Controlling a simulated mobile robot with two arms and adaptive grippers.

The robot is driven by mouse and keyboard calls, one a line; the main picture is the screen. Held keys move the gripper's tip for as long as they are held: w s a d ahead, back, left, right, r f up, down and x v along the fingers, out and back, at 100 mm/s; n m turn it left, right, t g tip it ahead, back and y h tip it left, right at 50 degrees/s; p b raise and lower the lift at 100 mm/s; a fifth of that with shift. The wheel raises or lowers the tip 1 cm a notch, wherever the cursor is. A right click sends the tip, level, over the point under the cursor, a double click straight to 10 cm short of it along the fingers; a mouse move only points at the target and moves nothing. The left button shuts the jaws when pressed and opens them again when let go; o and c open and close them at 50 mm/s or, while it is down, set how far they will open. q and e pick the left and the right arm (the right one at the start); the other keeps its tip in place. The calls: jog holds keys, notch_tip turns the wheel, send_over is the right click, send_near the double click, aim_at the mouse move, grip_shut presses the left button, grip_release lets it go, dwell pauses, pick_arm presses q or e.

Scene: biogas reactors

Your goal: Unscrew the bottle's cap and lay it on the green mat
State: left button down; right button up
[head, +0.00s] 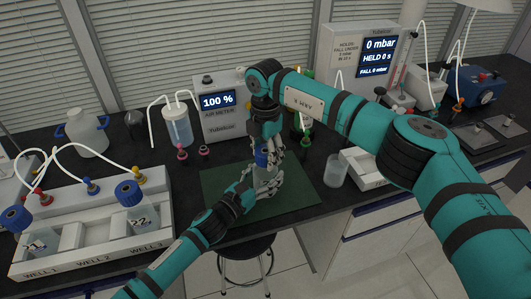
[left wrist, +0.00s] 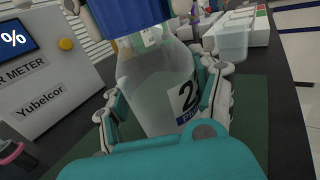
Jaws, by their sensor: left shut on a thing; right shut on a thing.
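The clear bottle (left wrist: 155,85) has a label with a large 2 and stands upright over the green mat (head: 305,198). My left gripper (head: 257,188) is shut around the bottle's body, with a finger on each side in the left wrist view (left wrist: 168,110). The blue cap (left wrist: 145,16) is at the bottle's mouth, cut off by the top edge of the left wrist view. My right gripper (head: 268,152) points down from above and is shut on the cap. The bottle is mostly hidden by both grippers in the head view. Whether the cap is still threaded cannot be told.
A white well rack (head: 95,255) with blue-capped bottles stands at the left. The air meter (head: 222,118) stands behind the mat, with small dark and pink-ringed items in front. A clear cup (head: 336,170) stands right of the mat. The mat's right part is clear.

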jog(key=n, duration=0.7)
jog(key=shift+n, duration=0.4)
jog(key=n, duration=0.7)
jog(key=shift+r, duration=0.1)
jog(key=n, duration=0.7)
jog(key=shift+n, duration=0.3)
jog(key=n, duration=0.4)
jog(key=shift+n, duration=0.4)
pick_arm(q)
jog(key=shift+d, duration=0.1)
pick_arm(e)
jog(key=n, duration=1.6)
jog(key=shift+n, duration=0.4)
jog(key=shift+r, duration=0.3)
